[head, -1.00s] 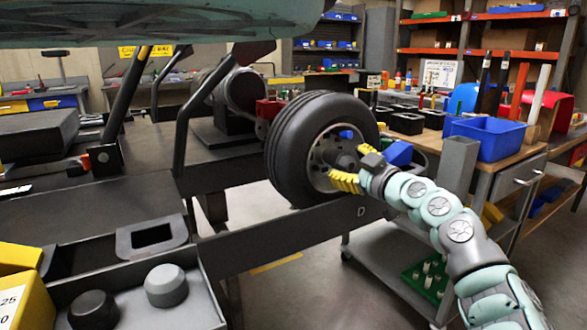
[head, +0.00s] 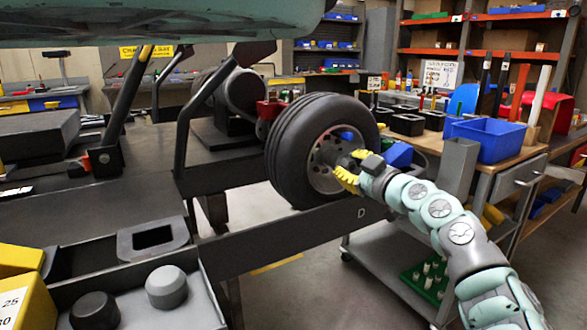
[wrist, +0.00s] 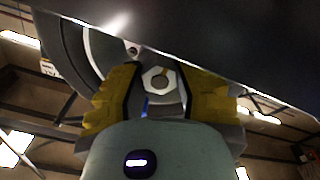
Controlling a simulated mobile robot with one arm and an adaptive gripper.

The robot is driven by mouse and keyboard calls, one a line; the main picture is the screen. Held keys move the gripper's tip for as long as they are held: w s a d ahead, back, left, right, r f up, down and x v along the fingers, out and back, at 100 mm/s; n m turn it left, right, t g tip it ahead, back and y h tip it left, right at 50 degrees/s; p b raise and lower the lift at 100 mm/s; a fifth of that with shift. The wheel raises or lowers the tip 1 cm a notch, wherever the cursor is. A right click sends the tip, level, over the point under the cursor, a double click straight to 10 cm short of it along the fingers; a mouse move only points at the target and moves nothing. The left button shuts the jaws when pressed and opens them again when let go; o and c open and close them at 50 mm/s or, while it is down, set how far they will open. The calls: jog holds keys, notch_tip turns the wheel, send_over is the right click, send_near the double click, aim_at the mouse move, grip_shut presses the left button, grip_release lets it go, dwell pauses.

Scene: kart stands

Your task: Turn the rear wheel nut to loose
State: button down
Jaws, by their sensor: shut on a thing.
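The rear wheel (head: 300,150) is a black tyre on a grey rim, mounted on the kart stand in the middle of the head view. The wheel nut (wrist: 158,80) is a grey hexagon with a round centre, at the wheel hub in the wrist view. My gripper (head: 347,170) has yellow fingers and is at the hub from the right. In the wrist view the two fingers (wrist: 159,92) stand on either side of the nut and hub, shut on it. In the head view the fingers and wrist hide the nut.
A blue bin (head: 487,138) stands on the wooden bench at the right. A grey trolley (head: 385,262) with a green tray (head: 428,274) is below my arm. A grey tray with a dark knob (head: 95,311) and a grey knob (head: 166,287) is at the front left.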

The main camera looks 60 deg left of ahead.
aim_at(344, 118)
jog(key=shift+n+p, duration=0.6)
jog(key=shift+n, duration=0.1)
jog(key=shift+f+n, duration=0.15)
jog(key=shift+n, duration=0.55)
jog(key=c, duration=0.7)
grip_release()
jog(key=shift+o, duration=0.2)
jog(key=shift+r, duration=0.2)
notch_tip(344, 118, up, 10)
jog(key=shift+f, duration=0.1)
